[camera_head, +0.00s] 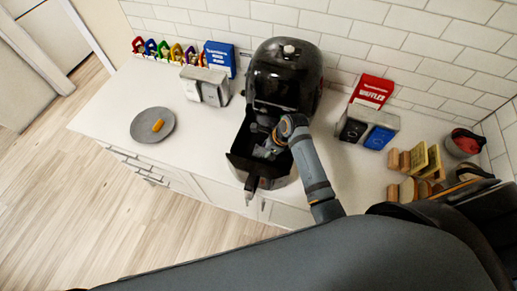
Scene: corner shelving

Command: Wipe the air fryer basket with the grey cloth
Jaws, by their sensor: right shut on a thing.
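The black air fryer (286,72) stands on the white counter against the tiled wall. Its basket (240,164) is pulled out toward the front, open at the top, with its handle (251,184) pointing forward over the counter edge. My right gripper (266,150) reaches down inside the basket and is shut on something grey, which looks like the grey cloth. The cloth is small and mostly hidden by the gripper and the basket walls, so its shape is unclear. My left gripper is not in view.
A grey plate (141,125) with an orange-yellow item (158,125) lies to the left. A toaster (205,86) and a blue box (220,57) stand behind it. Right are a red waffles box (373,91), another toaster (354,130), bread slices (424,160) and a red-topped bowl (463,144).

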